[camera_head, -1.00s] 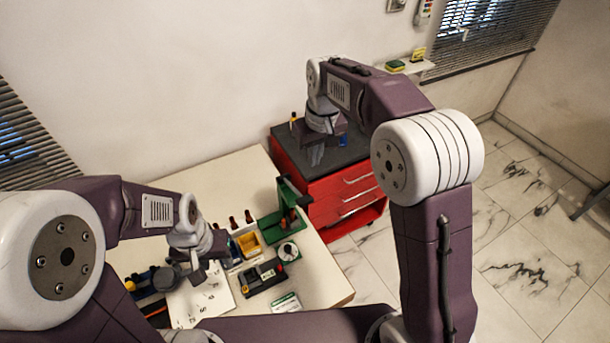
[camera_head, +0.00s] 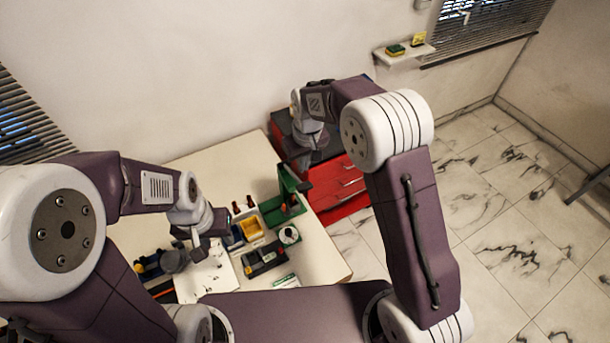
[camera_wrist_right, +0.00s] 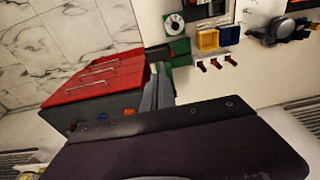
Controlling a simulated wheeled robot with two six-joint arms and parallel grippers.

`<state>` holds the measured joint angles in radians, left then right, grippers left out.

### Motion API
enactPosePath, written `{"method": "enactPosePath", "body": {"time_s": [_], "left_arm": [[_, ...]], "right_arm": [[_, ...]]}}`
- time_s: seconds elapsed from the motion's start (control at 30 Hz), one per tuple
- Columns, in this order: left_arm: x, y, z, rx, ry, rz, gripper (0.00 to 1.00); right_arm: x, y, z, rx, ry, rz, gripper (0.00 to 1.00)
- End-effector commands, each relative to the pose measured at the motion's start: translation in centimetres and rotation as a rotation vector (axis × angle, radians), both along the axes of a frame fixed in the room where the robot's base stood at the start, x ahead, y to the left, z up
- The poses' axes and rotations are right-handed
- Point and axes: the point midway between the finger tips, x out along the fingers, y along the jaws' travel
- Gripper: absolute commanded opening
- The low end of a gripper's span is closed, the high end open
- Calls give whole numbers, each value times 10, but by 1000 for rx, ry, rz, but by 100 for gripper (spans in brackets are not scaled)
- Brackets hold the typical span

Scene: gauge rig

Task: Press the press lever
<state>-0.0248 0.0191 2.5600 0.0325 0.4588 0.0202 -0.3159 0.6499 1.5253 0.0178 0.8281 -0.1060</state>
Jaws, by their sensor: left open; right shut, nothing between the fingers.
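The green press (camera_head: 284,190) stands on the white table's right part, towards the red cabinet. A dark bar at its upper end may be the press lever (camera_head: 303,187), but it is too small to be sure. In the right wrist view the green press (camera_wrist_right: 180,50) is partly hidden behind my fingers. My right gripper (camera_head: 303,163) is shut and empty, just behind and above the press in the head view; its grey fingers also show in the right wrist view (camera_wrist_right: 158,88). I cannot tell whether it touches the press. My left gripper (camera_head: 205,251) is open over the table's left part.
A red drawer cabinet (camera_head: 338,190) stands beside the table (camera_head: 325,258). A yellow bin (camera_head: 251,231), a round dial (camera_head: 289,235) and a black device (camera_head: 263,259) lie near the press. A white sheet (camera_head: 207,277) lies under my left gripper. The table's right front corner is clear.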

Motion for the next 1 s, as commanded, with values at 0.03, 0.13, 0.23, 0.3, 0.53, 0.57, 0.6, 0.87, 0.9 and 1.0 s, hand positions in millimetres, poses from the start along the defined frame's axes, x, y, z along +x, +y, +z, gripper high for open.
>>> {"method": "enactPosePath", "body": {"time_s": [0.03,0.13,0.23,0.3,0.53,0.57,0.6,0.87,0.9,1.0], "left_arm": [[0,0,6,0,0,0,42],[0,0,12,0,0,0,42],[0,0,16,0,0,0,42],[0,0,18,0,0,0,42],[0,0,19,0,0,0,42],[0,0,18,0,0,0,42],[0,0,18,0,0,0,42],[0,0,9,0,0,0,42],[0,0,4,0,0,0,42],[0,0,-14,0,0,0,42]], "right_arm": [[0,0,-9,-1,6,0,0],[-3,-1,-25,-1,6,0,0],[-7,-3,-39,-2,4,0,0],[-9,-4,-45,-1,2,0,0],[-11,-5,-53,0,-1,0,0],[-11,-5,-53,0,-1,0,0],[-11,-5,-53,0,-1,0,0],[-11,-5,-58,6,-15,0,0],[-11,-5,-61,10,-24,0,0],[-12,-5,-72,26,-61,0,0]]}}
